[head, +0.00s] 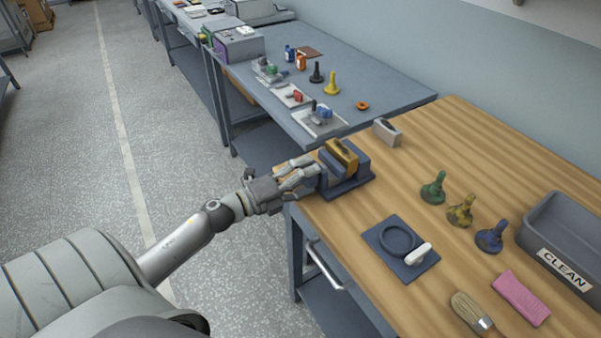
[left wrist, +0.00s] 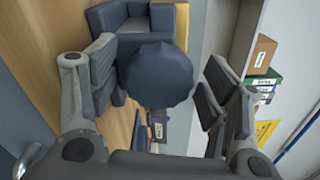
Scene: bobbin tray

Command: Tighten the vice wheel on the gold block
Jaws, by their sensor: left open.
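The vice (head: 346,180), dark blue, stands at the left edge of the wooden bench, with the gold block (head: 342,153) between its jaws at the top. In the left wrist view the vice body (left wrist: 125,22) and a strip of the gold block (left wrist: 182,38) show behind the round, dark blue vice wheel (left wrist: 158,76). My left gripper (head: 308,175) is at the wheel's side of the vice. In the wrist view its open fingers (left wrist: 158,88) stand on either side of the wheel, with a gap visible on the right. My right gripper is out of view.
On the wooden bench (head: 470,140) are a small grey holder (head: 386,132), a blue plate with a ring (head: 400,250), green (head: 433,188), gold (head: 461,210) and blue (head: 491,238) bobbin-like pieces, a brush (head: 472,312), a pink sponge (head: 521,298) and a grey CLEAN bin (head: 530,240).

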